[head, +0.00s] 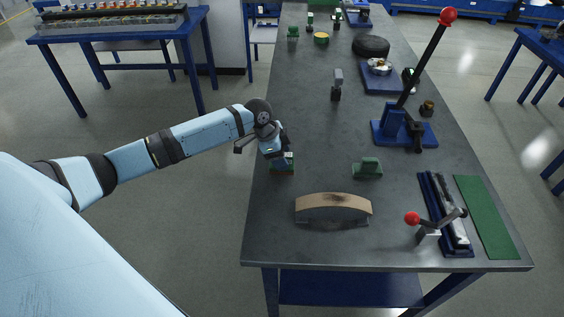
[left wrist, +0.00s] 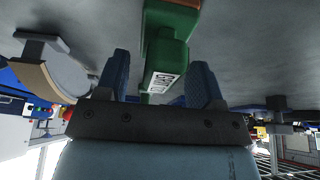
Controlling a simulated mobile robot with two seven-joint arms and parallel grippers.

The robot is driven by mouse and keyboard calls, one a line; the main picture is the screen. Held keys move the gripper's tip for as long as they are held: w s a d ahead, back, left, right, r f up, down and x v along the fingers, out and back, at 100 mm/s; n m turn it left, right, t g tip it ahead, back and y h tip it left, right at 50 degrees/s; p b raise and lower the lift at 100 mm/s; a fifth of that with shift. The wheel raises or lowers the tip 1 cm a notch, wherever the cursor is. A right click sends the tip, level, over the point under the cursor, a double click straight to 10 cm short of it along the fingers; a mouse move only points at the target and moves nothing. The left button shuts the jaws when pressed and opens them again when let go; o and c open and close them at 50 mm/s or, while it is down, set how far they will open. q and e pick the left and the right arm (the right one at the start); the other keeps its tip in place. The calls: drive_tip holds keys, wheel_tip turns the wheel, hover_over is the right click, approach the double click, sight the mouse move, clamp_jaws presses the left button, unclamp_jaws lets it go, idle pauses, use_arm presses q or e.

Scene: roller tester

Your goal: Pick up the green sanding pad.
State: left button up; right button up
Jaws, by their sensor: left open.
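The green sanding pad (head: 284,168) sits at the left edge of the grey workbench in the head view, partly hidden by my gripper. In the left wrist view the green block (left wrist: 170,48) shows a white label and a brown part at the top of the picture. My left gripper (head: 279,152) is over it, jaws open. In the left wrist view one finger is on each side of the block's near end, with visible gaps. I cannot tell whether anything touches. My right gripper is in neither view.
A similar green block (head: 367,169) stands to the right on the workbench (head: 305,130). A curved wood-topped piece (head: 333,203) lies nearer the front. A red-knobbed lever press (head: 405,130) and a toggle clamp (head: 428,228) stand at the right. The bench between them is mostly clear.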

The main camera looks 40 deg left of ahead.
use_arm(q)
drive_tip(key=c, duration=1)
drive_tip(key=shift+c, duration=0.2)
drive_tip(key=shift+r, duration=0.1)
wheel_tip(320, 180, up, 20)
drive_tip(key=o, duration=0.4)
drive_tip(key=shift+c, duration=1.4)
drive_tip(key=shift+d, duration=0.1)
